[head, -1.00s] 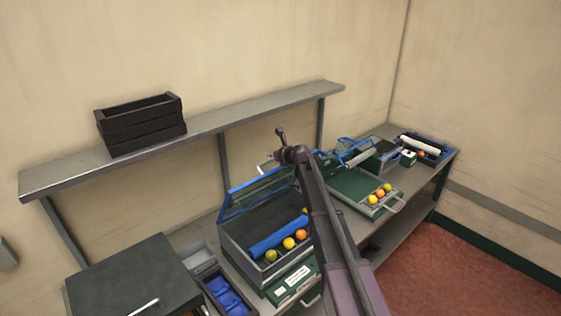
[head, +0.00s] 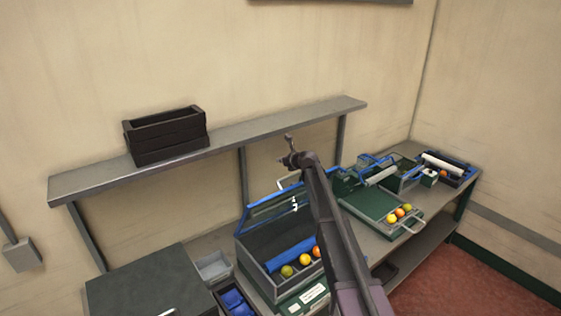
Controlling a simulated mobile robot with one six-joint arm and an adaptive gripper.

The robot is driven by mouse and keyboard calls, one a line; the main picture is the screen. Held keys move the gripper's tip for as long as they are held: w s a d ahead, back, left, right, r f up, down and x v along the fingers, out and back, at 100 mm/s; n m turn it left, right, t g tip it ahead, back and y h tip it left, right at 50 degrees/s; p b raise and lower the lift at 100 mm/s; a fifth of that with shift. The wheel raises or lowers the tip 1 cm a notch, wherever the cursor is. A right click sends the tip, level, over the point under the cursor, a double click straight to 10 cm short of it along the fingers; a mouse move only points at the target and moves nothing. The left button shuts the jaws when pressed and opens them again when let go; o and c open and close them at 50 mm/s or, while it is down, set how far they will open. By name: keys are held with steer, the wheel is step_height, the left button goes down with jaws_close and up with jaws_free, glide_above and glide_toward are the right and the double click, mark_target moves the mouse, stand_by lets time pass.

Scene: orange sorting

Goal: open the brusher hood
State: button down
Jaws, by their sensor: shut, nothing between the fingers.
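The brusher is a grey and green box (head: 262,280) on the bench, with a blue roller (head: 291,258) and several oranges and yellow-green fruits (head: 303,259) inside. Its clear, blue-framed hood (head: 270,211) stands raised and tilted back at the rear of the box. My arm crosses in front of the brusher's right side and hides part of it and the hood's right end. My gripper (head: 289,141) is at the arm's far end, small and dark, shut and empty, above and behind the hood's upper right. I cannot tell whether it touches the hood.
A grey shelf (head: 232,134) with a dark crate (head: 165,138) runs along the wall above the bench. A green tray (head: 372,212) with fruits and further machines stand to the right. A dark box (head: 142,285) and small bins (head: 213,267) stand left.

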mark_target(298, 184)
steer(key=shift+s+d, duration=0.1)
stand_by(0.8)
steer(key=s+d+f+b, duration=0.1)
steer(key=s+d, duration=0.1)
steer(key=s, duration=0.1)
steer(key=s+d+f+b, duration=0.1)
steer(key=s+d, duration=0.1)
steer(key=d, duration=0.1)
steer(key=s+d+f+b, duration=0.1)
steer(key=s+d, duration=0.1)
steer(key=s, duration=0.1)
steer(key=shift+s+d+f+b, duration=0.2)
steer(key=shift+s+f+b, duration=0.15)
steer(key=shift+b, duration=0.05)
steer(key=s+d+f+b, duration=0.8)
steer(key=s+d, duration=0.2)
steer(key=s, duration=0.2)
steer(key=shift+d+f+b, duration=0.3)
steer(key=shift+d, duration=0.05)
steer(key=shift+s+d, duration=0.1)
steer(key=s+d+f+b, duration=0.1)
steer(key=s+d+b, duration=0.2)
steer(key=d, duration=0.6)
steer(key=shift+s+f+t+y, duration=0.25)
steer(key=shift+s+t+y, duration=0.15)
steer(key=shift+s, duration=0.55)
